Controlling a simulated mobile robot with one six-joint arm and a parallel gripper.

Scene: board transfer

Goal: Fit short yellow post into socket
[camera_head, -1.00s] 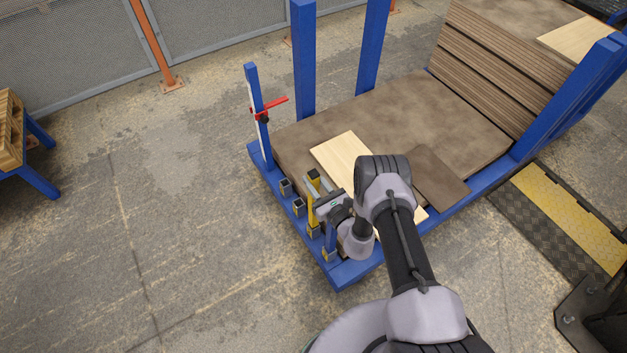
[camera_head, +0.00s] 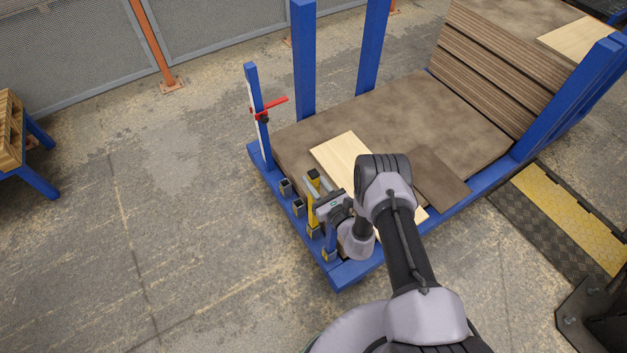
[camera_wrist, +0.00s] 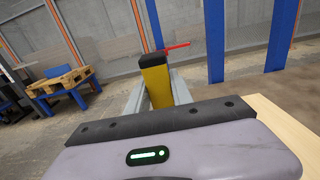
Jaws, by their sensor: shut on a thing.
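The short yellow post (camera_head: 311,212) has a black top and stands near upright at the left edge of the blue cart. Its lower end is at a yellow-marked socket (camera_head: 314,232) on the cart's rim; I cannot tell how deep it sits. My gripper (camera_head: 318,184) is shut on the post near its upper part. In the wrist view the yellow post (camera_wrist: 158,86) stands between the two grey fingers (camera_wrist: 156,92), black cap up. Its lower part is hidden there by the gripper body.
Two open sockets (camera_head: 285,187) (camera_head: 299,207) lie along the same rim. A tall blue post with a red clamp (camera_head: 264,112) rises at the corner. A pale board (camera_head: 342,156) lies on the brown stack.

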